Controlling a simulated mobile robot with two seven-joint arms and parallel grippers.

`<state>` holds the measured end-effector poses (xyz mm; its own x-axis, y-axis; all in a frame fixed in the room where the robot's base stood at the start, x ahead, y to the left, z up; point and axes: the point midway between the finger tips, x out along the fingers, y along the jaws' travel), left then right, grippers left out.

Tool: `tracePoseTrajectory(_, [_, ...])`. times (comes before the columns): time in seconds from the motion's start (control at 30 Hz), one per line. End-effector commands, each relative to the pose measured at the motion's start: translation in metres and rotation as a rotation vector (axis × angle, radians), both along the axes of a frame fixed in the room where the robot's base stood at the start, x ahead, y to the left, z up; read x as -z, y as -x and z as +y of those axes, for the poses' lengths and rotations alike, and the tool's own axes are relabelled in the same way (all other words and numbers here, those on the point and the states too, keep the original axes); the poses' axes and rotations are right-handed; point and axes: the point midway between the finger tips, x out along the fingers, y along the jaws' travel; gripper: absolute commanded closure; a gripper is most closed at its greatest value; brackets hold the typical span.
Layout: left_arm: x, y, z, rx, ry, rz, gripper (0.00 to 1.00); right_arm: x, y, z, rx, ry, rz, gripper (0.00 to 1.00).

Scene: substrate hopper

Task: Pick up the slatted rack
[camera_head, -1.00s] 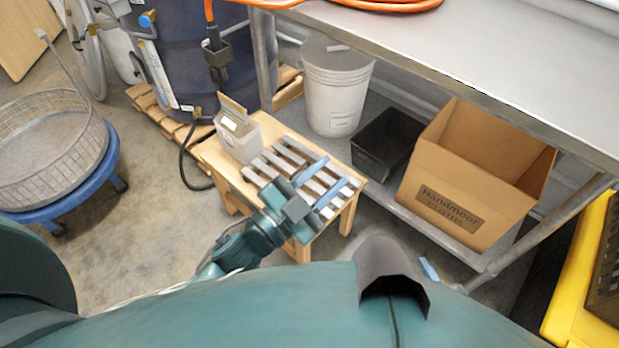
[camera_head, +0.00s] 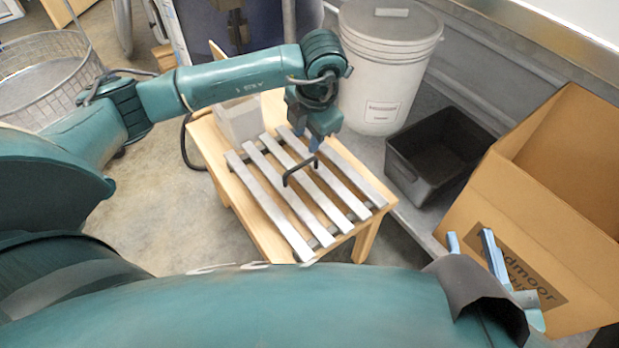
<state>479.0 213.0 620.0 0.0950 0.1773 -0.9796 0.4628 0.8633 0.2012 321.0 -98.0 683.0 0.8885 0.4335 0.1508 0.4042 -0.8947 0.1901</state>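The slatted rack (camera_head: 267,190) lies on the small wooden table, with several pale grey slats over dark cross bars and a black arched handle (camera_head: 287,176) standing up at its middle. My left gripper (camera_head: 314,147) points down over the rack, with its blue fingertips at the upper right end of the handle. The fingers are seen edge-on, so I cannot tell whether they touch or grip the handle. My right gripper (camera_head: 471,240) is at the lower right, in front of the cardboard box, with its blue fingers apart and nothing visible between them.
A pale container (camera_head: 238,122) stands at the back of the wooden table (camera_head: 221,171), partly behind my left arm. A white lidded bucket (camera_head: 380,75), a black bin (camera_head: 437,155) and a cardboard box (camera_head: 520,205) stand to the right. A wire basket (camera_head: 45,75) is at the left.

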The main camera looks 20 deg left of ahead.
Motion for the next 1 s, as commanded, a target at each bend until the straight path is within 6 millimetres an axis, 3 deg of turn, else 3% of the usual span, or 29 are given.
tracePoseTrajectory(0.3, [0.06,-0.004,0.01,0.001,0.003,0.005,0.67,0.003,-0.002,0.003,-0.016,-0.05,-0.003,0.68])
tracePoseTrajectory(0.57, [0.076,-0.005,0.012,0.003,0.004,0.004,0.67,0.001,-0.002,0.004,-0.023,-0.071,-0.003,0.68])
tracePoseTrajectory(0.87, [0.117,-0.007,0.022,0.002,0.004,0.006,0.67,0.01,-0.003,0.007,-0.039,-0.119,0.006,0.68])
tracePoseTrajectory(1.0, [0.123,-0.008,0.023,0.003,0.005,0.003,0.67,0.001,-0.003,0.008,-0.048,-0.139,-0.006,0.68])
